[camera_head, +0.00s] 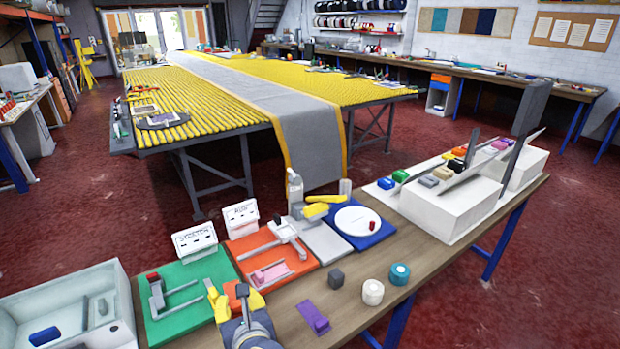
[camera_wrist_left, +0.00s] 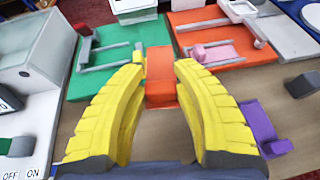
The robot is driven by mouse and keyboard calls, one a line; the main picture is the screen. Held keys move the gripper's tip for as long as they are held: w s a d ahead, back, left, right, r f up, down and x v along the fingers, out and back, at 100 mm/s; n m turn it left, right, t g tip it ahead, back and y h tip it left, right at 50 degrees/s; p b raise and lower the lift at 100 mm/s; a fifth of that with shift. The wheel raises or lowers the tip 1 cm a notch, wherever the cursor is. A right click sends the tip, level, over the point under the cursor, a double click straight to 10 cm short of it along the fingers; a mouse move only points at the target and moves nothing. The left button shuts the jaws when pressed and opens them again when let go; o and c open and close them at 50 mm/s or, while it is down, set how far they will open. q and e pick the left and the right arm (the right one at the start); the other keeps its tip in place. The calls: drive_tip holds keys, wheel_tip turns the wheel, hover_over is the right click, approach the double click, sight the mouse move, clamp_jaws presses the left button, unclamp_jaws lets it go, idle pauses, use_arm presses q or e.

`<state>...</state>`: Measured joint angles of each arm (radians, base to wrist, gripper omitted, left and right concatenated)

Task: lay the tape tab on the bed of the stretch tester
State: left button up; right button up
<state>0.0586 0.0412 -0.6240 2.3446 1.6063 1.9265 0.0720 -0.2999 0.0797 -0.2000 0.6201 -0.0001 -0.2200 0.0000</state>
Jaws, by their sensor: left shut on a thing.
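My left gripper (camera_head: 233,299), with yellow fingers, is shut on an orange tape tab (camera_wrist_left: 160,78). In the head view only part of the tab (camera_head: 234,291) shows between the fingers. The stretch tester has a green base (camera_head: 165,328) with grey bars and a small red piece (camera_head: 153,277), and a sign reading STRETCH (camera_head: 194,238) behind it. The gripper is at the tester's front right edge. In the left wrist view the green base (camera_wrist_left: 98,88) lies beyond and left of the held tab. I cannot tell whether the tab touches anything. My right gripper is not in view.
An orange-based rub tester (camera_head: 240,246) with a pink tab (camera_head: 272,274) stands right of the stretch tester. A purple tab (camera_head: 314,318), a dark cube (camera_head: 336,278) and two tape rolls (camera_head: 373,292) lie front right. A white-walled bin (camera_head: 122,300) stands at the left.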

use_arm(q)
drive_tip(key=w+a+r, duration=0.2)
drive_tip(key=a+r, duration=0.1)
drive_tip(key=shift+w+a, duration=0.25)
drive_tip(key=shift+w, duration=0.1)
drive_tip(key=shift+w+a+r, duration=0.1)
drive_tip(key=shift+w+r, duration=0.05)
drive_tip(key=shift+r, duration=0.1)
